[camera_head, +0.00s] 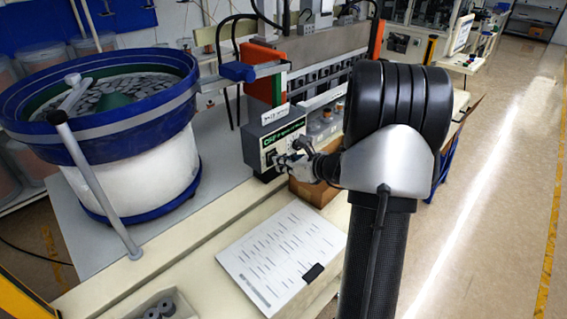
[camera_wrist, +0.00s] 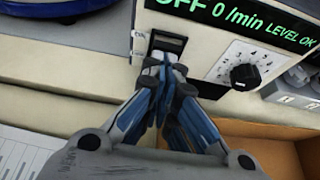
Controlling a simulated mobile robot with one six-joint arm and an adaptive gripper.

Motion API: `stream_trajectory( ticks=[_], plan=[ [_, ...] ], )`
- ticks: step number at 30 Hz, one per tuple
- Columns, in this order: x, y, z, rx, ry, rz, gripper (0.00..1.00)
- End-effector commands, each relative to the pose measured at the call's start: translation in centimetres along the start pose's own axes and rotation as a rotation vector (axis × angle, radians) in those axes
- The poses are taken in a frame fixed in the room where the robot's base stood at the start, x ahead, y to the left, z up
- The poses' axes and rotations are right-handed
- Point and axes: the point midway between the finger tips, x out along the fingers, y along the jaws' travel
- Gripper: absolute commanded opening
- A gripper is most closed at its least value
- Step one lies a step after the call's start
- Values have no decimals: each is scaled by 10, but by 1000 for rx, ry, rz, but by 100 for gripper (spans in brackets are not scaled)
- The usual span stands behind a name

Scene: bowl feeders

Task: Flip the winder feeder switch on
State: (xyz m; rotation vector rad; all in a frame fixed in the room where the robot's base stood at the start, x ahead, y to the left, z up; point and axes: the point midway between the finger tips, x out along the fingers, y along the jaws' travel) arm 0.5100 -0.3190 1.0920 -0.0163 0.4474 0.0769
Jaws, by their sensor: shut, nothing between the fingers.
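The feeder's control box (camera_head: 254,145) stands on the bench, and its front also fills the upper right of the wrist view (camera_wrist: 210,55). Its green display (camera_wrist: 240,18) reads OFF, 0 /min, LEVEL OK. In the head view my gripper (camera_head: 277,163) is at the box front.
A blue-rimmed bowl feeder (camera_head: 100,120) full of flat parts stands to the left. An open cardboard box (camera_head: 318,190) is close below and right of my gripper. A clipboard with a printed sheet (camera_head: 280,252) lies on the bench in front. An orange-ended machine (camera_head: 320,60) stands behind.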

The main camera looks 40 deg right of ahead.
Motion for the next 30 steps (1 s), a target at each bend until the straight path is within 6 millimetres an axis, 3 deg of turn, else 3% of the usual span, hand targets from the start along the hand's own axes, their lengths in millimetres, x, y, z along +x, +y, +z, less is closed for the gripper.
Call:
stream_trajectory(
  ticks=[6,13,30],
  plan=[
    [0,1,18,-2,101,3,0],
    [3,0,9,0,100,1,0],
    [-4,0,24,0,100,2,0]
  ],
)
